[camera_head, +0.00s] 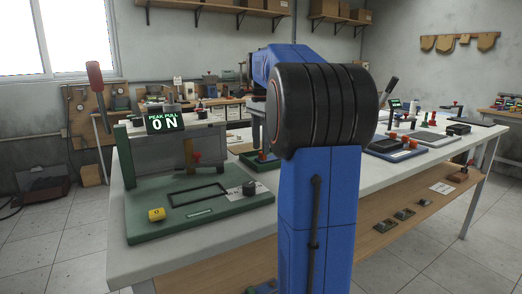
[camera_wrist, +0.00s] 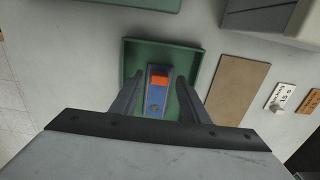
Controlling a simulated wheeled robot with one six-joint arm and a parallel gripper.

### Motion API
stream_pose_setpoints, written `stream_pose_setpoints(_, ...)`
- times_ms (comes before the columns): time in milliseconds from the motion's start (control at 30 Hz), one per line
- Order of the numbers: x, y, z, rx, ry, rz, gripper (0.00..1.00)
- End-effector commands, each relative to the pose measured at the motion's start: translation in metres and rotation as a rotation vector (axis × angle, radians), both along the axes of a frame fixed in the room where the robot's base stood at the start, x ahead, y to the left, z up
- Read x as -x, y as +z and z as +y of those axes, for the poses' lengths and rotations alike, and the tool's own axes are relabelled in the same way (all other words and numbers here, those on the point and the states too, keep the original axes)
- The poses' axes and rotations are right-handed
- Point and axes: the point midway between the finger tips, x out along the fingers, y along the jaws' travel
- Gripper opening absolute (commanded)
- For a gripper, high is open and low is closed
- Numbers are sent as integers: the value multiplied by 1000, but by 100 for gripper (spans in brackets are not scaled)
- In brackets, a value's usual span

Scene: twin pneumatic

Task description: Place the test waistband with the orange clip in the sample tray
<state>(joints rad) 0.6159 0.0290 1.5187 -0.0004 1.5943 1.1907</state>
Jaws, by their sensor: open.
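In the wrist view, a blue strip (camera_wrist: 157,97) with an orange clip (camera_wrist: 160,79) lies inside a shallow green tray (camera_wrist: 135,55). The strip runs lengthwise between the fingers, with the clip toward its far end. My gripper (camera_wrist: 160,76) is open, with one dark finger on each side of the strip. I see no finger clearly touching it. The near part of the tray is hidden behind my gripper.
A brown board (camera_wrist: 237,75) lies right of the tray. In the head view, a green test stand (camera_head: 200,207) with a display (camera_head: 165,122) reading "PEAK PULL 0 N" occupies the bench's left part.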

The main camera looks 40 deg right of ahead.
Motion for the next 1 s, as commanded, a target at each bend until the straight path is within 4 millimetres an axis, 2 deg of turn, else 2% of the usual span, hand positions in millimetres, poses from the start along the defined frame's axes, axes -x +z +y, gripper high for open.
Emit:
stream_pose_setpoints(300, -1, 62, -1, 2, 0, -3, 41)
stream_pose_setpoints(500, -1, 87, 0, 0, 0, -1, 41)
stream_pose_setpoints(700, 0, 96, 0, 0, 0, 0, 41)
stream_pose_setpoints(1000, 0, 96, 0, 0, 0, 0, 41)
